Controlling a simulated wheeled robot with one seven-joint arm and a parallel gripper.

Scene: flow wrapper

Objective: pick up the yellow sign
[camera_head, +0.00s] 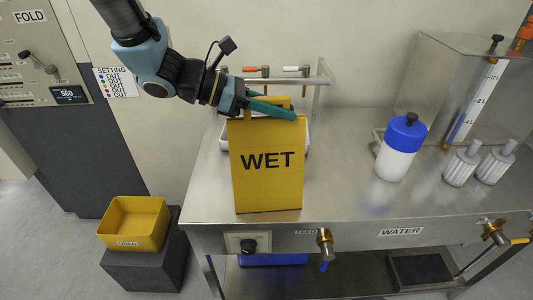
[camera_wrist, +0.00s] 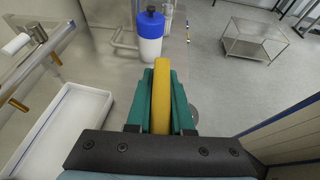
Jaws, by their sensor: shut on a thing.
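The yellow sign (camera_head: 267,185) is a folded upright panel with "WET" in black on its front. In the head view it is at the front left of the steel counter; I cannot tell whether its bottom touches the counter. My gripper (camera_head: 272,108) has green fingers and is shut on the sign's top edge. In the wrist view the sign's yellow top (camera_wrist: 161,95) sits between the green fingers of my gripper (camera_wrist: 161,92). The sign's lower part is hidden in the wrist view.
The steel counter (camera_head: 345,190) has clear room right of the sign. A white tray (camera_wrist: 60,130) lies behind the sign. A blue-capped white bottle (camera_head: 400,148) and two ribbed white containers (camera_head: 462,163) stand to the right. A yellow bin (camera_head: 134,222) sits lower left. A rail (camera_head: 290,80) stands behind.

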